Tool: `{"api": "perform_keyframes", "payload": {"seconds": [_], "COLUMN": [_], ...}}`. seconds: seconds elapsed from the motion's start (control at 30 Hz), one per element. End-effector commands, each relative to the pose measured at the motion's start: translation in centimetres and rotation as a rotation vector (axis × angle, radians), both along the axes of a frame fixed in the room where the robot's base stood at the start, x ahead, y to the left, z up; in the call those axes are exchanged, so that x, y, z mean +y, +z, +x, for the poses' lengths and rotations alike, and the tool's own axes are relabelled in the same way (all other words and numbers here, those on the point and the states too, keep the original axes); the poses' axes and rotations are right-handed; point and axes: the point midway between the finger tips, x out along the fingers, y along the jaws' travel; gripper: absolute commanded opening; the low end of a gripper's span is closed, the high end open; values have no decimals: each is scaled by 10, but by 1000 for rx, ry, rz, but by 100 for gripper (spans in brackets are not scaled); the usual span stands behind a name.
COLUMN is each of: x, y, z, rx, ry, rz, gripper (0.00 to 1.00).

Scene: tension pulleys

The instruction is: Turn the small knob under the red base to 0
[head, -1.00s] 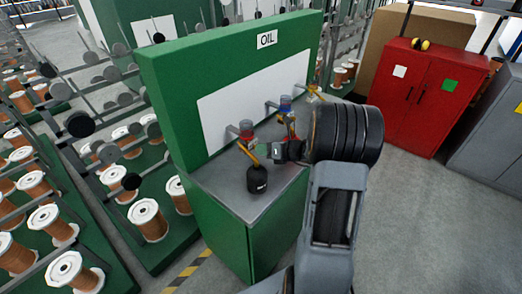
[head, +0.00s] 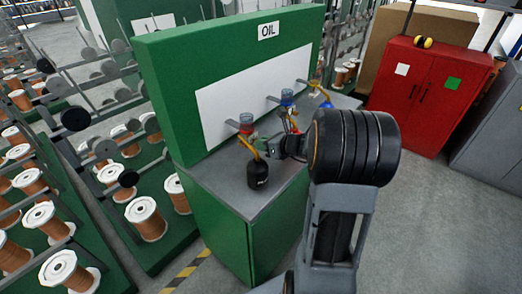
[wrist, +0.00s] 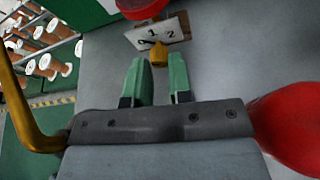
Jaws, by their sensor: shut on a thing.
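The red base (head: 246,128) hangs from a short arm on the green cabinet's white panel. Its lower part shows in the wrist view (wrist: 142,8). Below it there is a small tilted plate (wrist: 172,33) marked 1 and 2, with another mark at its left that I cannot read clearly. The small yellow knob (wrist: 157,55) sits in front of this plate. My gripper (wrist: 158,66) has its two green fingers on either side of the knob, shut on it. In the head view my gripper (head: 266,148) is just right of the red base, and the knob is hidden.
A blue base (head: 287,97) is farther right, with a blue part (head: 326,102) beyond. In the wrist view a yellow curved part (wrist: 30,125) is close at left and a red rounded shape (wrist: 295,130) at right.

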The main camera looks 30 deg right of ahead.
Motion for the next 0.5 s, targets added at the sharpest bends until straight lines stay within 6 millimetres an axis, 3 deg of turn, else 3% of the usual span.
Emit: {"api": "perform_keyframes", "payload": {"seconds": [0.5], "x": [4], "y": [1], "z": [-1], "rx": [-109], "ry": [4], "rz": [-226], "gripper": [0]}}
